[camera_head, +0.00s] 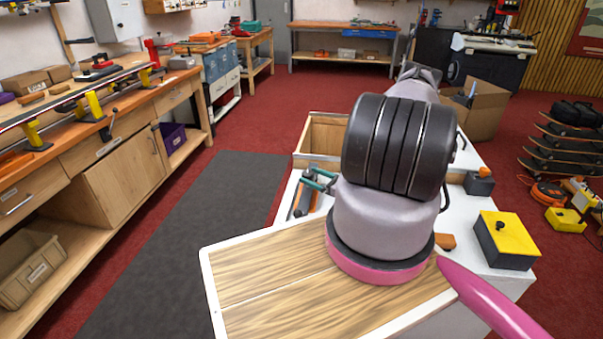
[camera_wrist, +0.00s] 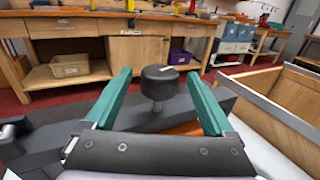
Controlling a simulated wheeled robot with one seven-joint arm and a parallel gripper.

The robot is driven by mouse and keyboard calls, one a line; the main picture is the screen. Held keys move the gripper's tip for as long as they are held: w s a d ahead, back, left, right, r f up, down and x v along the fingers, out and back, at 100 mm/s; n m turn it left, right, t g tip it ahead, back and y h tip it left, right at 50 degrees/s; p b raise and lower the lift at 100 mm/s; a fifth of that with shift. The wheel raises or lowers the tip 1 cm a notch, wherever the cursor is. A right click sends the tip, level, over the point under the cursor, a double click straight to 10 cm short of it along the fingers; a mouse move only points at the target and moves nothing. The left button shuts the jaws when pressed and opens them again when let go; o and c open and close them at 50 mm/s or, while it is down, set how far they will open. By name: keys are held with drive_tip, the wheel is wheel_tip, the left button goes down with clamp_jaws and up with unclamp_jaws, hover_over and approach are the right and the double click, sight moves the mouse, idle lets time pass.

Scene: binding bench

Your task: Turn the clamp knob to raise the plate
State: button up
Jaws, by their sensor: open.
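The clamp knob (camera_wrist: 160,82) is black and round, with a white mark on its top and a short stem below. It stands upright in the wrist view, between the two teal fingers of my gripper (camera_wrist: 158,74). The fingers are open, with a visible gap on each side of the knob. The knob rises from a dark grey clamp body (camera_wrist: 60,140); I cannot clearly tell which part is the plate. In the head view my gripper (camera_head: 318,180) shows only partly beside the clamp (camera_head: 303,200); my arm hides much around it.
An open wooden box (camera_wrist: 285,100) stands close to the right in the wrist view. In the head view, a yellow-topped box (camera_head: 507,232) sits on the white bench (camera_head: 482,270), near a wood-topped board (camera_head: 265,270). A long workbench (camera_head: 120,110) stands left across a grey mat.

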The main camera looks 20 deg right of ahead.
sight(303, 173)
drive_tip(key=shift+x, duration=2.55)
drive_tip(key=c, duration=1.4)
